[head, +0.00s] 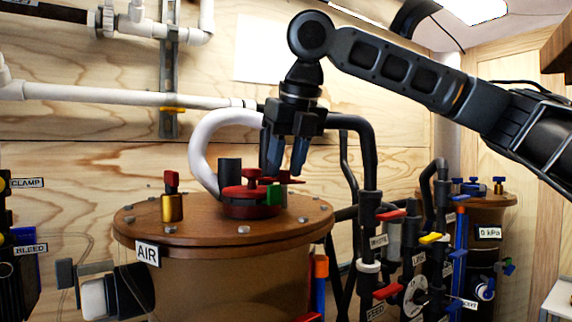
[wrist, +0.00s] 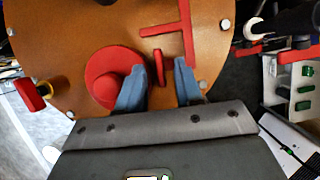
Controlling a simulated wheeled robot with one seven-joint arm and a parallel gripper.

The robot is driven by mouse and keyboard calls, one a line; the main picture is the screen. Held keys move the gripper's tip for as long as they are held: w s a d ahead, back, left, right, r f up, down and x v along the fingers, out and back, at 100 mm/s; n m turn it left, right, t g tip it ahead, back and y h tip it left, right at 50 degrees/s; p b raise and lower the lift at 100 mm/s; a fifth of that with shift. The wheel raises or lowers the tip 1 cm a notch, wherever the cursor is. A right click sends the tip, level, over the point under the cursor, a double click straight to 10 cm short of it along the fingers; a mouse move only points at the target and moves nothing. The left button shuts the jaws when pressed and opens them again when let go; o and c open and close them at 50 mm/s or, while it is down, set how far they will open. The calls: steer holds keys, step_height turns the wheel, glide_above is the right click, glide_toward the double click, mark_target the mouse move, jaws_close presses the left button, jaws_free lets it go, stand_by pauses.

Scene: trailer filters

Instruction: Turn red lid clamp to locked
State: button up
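A brown round tank lid (head: 225,232) carries a red round fitting (head: 250,210) with red handles, a green block (head: 272,194) and a dark cylinder (head: 230,172). In the wrist view the red round fitting (wrist: 104,76) lies left of a short red bar (wrist: 158,66) and a red T-shaped piece (wrist: 178,40). Which red part is the lid clamp is unclear. My gripper (head: 284,168) points down just above the fitting, its blue fingers apart. In the wrist view my gripper (wrist: 159,80) has the short red bar between or just beyond its fingertips; contact is not visible.
A red-topped brass valve (head: 172,200) stands on the lid's left. A white curved hose (head: 203,155) rises behind. Black pipes (head: 368,160) and several coloured valve handles (head: 431,238) crowd the right. Bolts ring the lid's rim.

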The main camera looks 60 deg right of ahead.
steer(key=shift+f, duration=0.15)
steer(key=shift+c, duration=0.4)
jaws_close()
stand_by(1.0)
